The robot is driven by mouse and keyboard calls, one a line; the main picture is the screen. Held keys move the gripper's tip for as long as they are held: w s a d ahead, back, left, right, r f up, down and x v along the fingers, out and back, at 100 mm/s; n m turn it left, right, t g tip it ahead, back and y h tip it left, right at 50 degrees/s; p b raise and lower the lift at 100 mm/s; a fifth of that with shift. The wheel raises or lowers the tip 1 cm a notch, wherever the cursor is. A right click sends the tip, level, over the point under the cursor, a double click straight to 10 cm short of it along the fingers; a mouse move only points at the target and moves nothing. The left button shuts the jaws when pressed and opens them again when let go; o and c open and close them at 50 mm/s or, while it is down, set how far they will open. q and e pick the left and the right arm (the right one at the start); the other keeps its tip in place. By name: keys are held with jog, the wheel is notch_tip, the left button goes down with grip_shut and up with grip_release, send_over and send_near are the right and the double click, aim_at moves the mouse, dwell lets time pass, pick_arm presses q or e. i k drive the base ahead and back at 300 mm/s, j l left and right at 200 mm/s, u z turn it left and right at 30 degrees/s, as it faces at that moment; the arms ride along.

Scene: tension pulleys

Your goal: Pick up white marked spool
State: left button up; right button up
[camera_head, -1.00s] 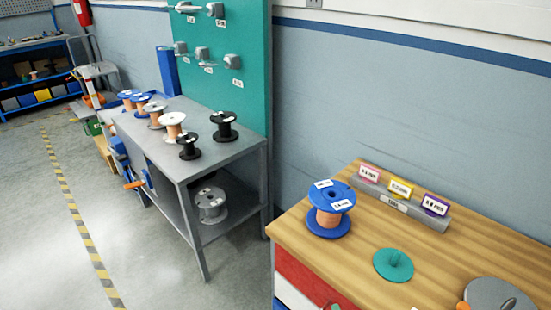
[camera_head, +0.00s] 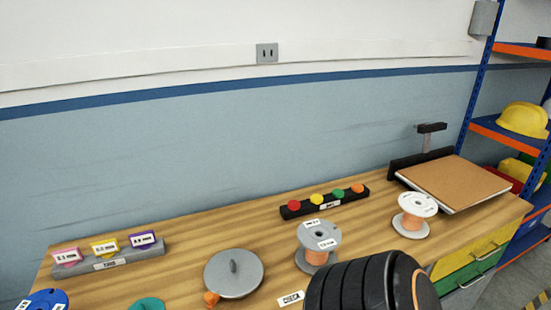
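A white spool (camera_head: 413,214) wound with orange-copper wire stands upright on the right part of the wooden bench, with a small label on its top flange. A grey spool (camera_head: 318,241) with two white labels and similar wire stands left of it. Part of a blue spool (camera_head: 42,300) with labels shows at the bottom left corner. Neither of my grippers is in view. A black ribbed part of my arm covers the front edge of the bench, below and between the grey and white spools.
On the bench (camera_head: 200,255) are a grey lidded disc (camera_head: 234,273), a teal disc (camera_head: 147,304), a tag holder (camera_head: 108,259), a strip of coloured buttons (camera_head: 325,202) and a brown board (camera_head: 453,183).

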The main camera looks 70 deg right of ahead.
aim_at(411, 224)
jog(key=z, duration=3.2)
jog(key=u, duration=2.2)
jog(key=l+z, duration=0.25)
jog(key=l, duration=0.5)
jog(key=l+z, duration=0.3)
jog(key=l, duration=0.5)
